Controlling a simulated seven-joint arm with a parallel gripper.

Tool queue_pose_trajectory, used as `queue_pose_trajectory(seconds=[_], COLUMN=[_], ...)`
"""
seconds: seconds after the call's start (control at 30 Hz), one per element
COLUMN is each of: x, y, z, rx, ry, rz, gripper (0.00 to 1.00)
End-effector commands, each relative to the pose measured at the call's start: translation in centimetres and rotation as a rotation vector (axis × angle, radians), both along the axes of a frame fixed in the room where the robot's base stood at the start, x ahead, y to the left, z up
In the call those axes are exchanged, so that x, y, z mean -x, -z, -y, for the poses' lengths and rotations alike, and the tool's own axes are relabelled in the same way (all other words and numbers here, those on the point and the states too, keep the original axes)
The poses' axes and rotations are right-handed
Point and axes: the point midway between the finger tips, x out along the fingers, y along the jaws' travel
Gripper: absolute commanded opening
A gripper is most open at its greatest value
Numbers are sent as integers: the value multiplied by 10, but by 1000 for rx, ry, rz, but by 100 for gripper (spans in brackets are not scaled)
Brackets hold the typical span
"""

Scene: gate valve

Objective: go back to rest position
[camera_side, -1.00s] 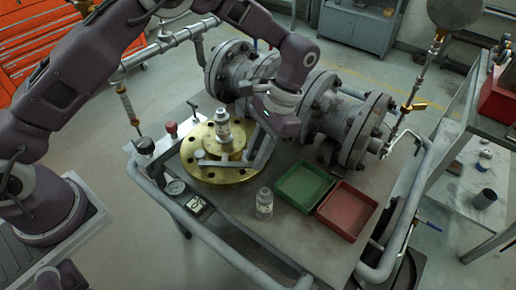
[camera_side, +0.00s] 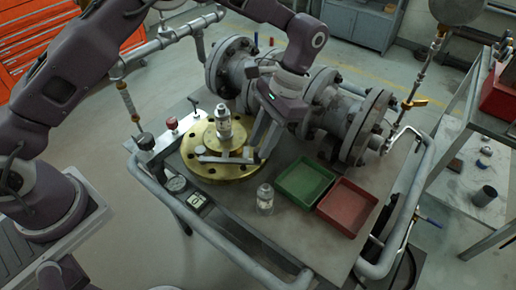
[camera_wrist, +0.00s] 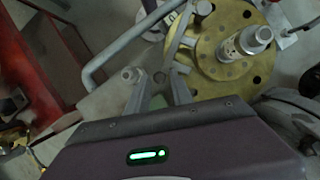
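My gripper (camera_wrist: 161,74) hangs over the right side of a round brass flange (camera_side: 190,165) in the side view. In the wrist view its two fingers are apart, with nothing seen held between them. A flat grey bar (camera_side: 225,158) lies across the flange; in the wrist view it shows beyond the fingertips (camera_wrist: 181,33). A silver, labelled cylinder (camera_side: 223,122) stands upright at the flange's centre, and also shows in the wrist view (camera_wrist: 246,42). Whether a fingertip still touches the bar's end is unclear.
Large flanged pipework (camera_side: 345,120) runs behind my gripper.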

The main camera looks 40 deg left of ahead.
Motion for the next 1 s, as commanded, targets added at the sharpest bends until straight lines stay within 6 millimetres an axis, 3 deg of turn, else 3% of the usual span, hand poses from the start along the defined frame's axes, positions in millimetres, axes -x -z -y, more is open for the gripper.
queue_pose_trajectory(seconds=[0.2, 0.57, 0.67, 0.77, 0.9, 1.0], x=[-14, -15, -12, 4, 53, 103], y=[-35, -43, -72, -126, -192, -219], z=[6, 5, -5, -30, -72, -99], rx=[1, 2, 19, 53, 100, 129], ry=[-1, -2, -25, -73, -156, -218], rz=[2, 5, 58, 170, 361, 508], gripper=[27, 27, 27, 27, 27, 27])
